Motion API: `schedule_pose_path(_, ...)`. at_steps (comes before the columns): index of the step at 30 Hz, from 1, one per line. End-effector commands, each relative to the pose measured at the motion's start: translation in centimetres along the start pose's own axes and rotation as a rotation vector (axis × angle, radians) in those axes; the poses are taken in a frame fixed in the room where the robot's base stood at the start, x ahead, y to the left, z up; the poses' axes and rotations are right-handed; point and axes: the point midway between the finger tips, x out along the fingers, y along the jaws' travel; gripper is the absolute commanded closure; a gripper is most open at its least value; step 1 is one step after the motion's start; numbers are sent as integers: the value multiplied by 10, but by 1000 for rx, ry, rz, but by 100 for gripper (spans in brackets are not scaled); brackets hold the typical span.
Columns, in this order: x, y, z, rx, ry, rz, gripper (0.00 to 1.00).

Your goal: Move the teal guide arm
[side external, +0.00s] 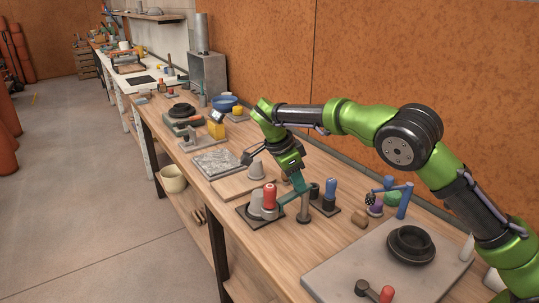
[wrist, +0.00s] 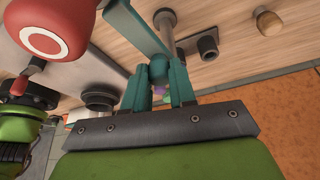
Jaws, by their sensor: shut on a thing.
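The teal guide arm (side external: 290,196) is a flat bar joined to a grey upright post (side external: 304,210) on the bench. Its free end reaches left toward a red-handled tool (side external: 270,197) beside a grey cone (side external: 256,204) on a dark plate. In the wrist view the teal bar (wrist: 135,27) runs to a round teal knob (wrist: 158,68). My gripper (side external: 297,178) points down at the guide arm near the post. In the wrist view its fingers (wrist: 157,82) are shut on the teal knob, one on each side. The fingertips are partly hidden in the side view.
A blue-handled tool (side external: 330,190) stands on a dark plate just right of the post. A grey slab (side external: 335,270) with a black ring (side external: 410,244) lies at the near right. An orange wall (side external: 275,50) backs the bench.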

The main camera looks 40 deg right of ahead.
Motion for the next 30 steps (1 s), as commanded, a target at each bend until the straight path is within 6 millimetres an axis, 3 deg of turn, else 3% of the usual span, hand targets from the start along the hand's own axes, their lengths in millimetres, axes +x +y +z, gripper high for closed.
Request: schedule_pose_path(30,-2,-21,2,467,-3,189,100)
